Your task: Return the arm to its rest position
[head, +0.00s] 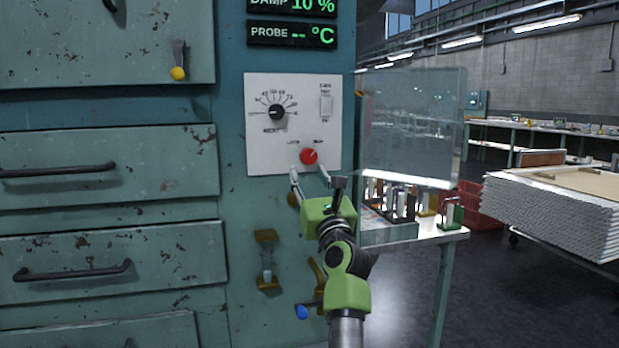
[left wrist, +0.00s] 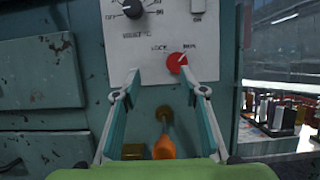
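My left gripper (head: 309,173) is in front of the teal cabinet, just below the red knob (head: 309,156) on its white control panel (head: 260,150). Its two fingers are spread apart with nothing between them. In the left wrist view the open fingers (left wrist: 160,75) point at the panel's lower edge, and the red knob (left wrist: 177,62) shows close to the right fingertip. Whether that fingertip touches the knob I cannot tell. A brass fitting and an orange handle (left wrist: 163,147) show behind the gap between the fingers. My right gripper is not in view.
The panel has a black dial (head: 277,112) and a switch (head: 326,106). Drawers with handles (head: 72,271) fill the left. Right of the gripper are a clear shield (head: 412,125) and a bench with small items. A brass latch (head: 266,258) and blue-tipped lever (head: 302,312) sit below.

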